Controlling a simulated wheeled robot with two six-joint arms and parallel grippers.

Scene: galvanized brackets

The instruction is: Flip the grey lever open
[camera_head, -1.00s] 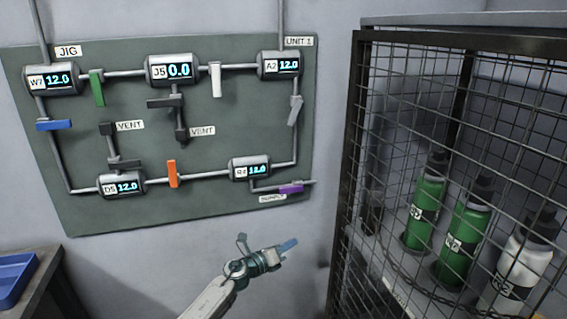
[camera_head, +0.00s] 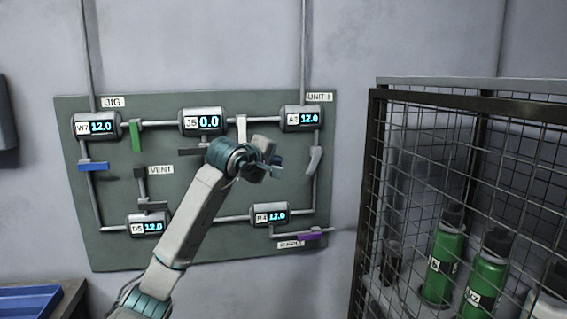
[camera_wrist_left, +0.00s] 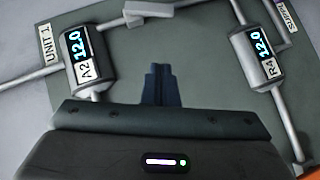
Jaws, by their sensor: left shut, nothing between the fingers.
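The grey lever (camera_head: 314,159) is on the right-hand pipe of the wall panel, between gauges A2 (camera_head: 302,119) and R4 (camera_head: 270,214). It lies roughly along the pipe, slightly tilted. In the left wrist view the lever (camera_wrist_left: 148,8) is at the top edge, partly cut off. My left gripper (camera_head: 272,160) is in front of the panel, left of the lever and apart from it. In the left wrist view its fingers (camera_wrist_left: 160,76) are shut and empty, pointing toward the lever. My right gripper is not in view.
A white lever (camera_head: 241,128) hangs just above my gripper. Green (camera_head: 136,134), blue (camera_head: 93,167) and purple (camera_head: 310,236) levers are on other pipes. J5 (camera_head: 203,122) reads 0.0. A wire mesh cage (camera_head: 378,180) with bottles stands right. A blue tray (camera_head: 27,300) is lower left.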

